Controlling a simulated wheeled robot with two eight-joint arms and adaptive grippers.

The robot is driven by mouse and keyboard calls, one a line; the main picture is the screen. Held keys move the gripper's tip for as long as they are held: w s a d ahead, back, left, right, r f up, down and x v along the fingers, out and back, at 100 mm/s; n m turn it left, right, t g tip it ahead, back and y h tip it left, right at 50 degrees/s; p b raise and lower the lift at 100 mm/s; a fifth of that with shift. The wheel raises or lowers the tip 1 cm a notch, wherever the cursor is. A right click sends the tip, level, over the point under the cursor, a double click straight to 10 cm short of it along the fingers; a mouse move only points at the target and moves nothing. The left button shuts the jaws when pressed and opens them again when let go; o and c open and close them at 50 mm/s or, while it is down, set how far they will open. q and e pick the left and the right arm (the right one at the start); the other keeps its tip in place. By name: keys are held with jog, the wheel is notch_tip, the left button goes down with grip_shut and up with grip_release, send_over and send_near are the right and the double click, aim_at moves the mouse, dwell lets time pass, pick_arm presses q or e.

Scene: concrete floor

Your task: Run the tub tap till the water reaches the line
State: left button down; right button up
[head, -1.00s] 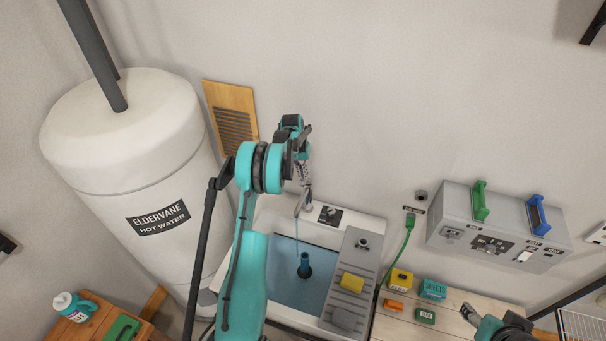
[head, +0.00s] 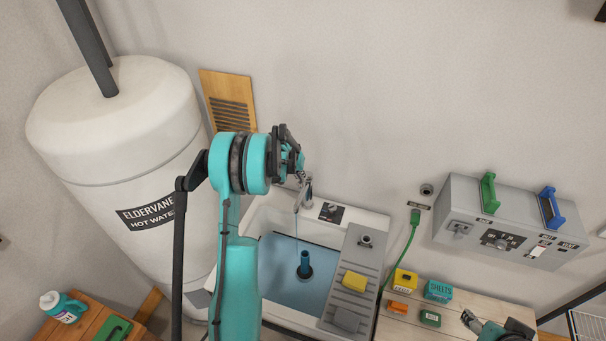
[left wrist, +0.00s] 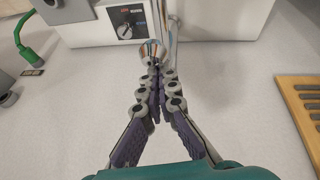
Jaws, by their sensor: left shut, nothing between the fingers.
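The tub (head: 376,222) is a white sink holding blue water (head: 285,275). A thin stream (head: 296,225) falls from the metal tap (head: 306,190) at its back edge. A blue upright pipe (head: 304,260) stands in the water. I cannot make out a fill line. My left gripper (head: 299,172) is just above and behind the tap, fingers shut and empty. In the left wrist view its fingertips (left wrist: 156,72) meet close to the tap (left wrist: 152,50); I cannot tell whether they touch it. My right gripper (head: 468,318) is at the lower right, small and partly cut off.
A ribbed drainboard (head: 352,290) with a yellow sponge (head: 354,281) covers the tub's right side. A wooden bench (head: 400,324) with small boxes stands to the right. A grey wall box (head: 470,229) hangs above it. A white water tank (head: 120,140) fills the left.

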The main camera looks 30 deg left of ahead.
pick_arm(q)
jog(key=shift+s+d+f+t+b, duration=0.1)
jog(key=shift+s+f+t+b, duration=0.3)
jog(key=shift+f+b, duration=0.3)
jog(key=shift+s+f+b, duration=0.15)
jog(key=shift+b, duration=0.55)
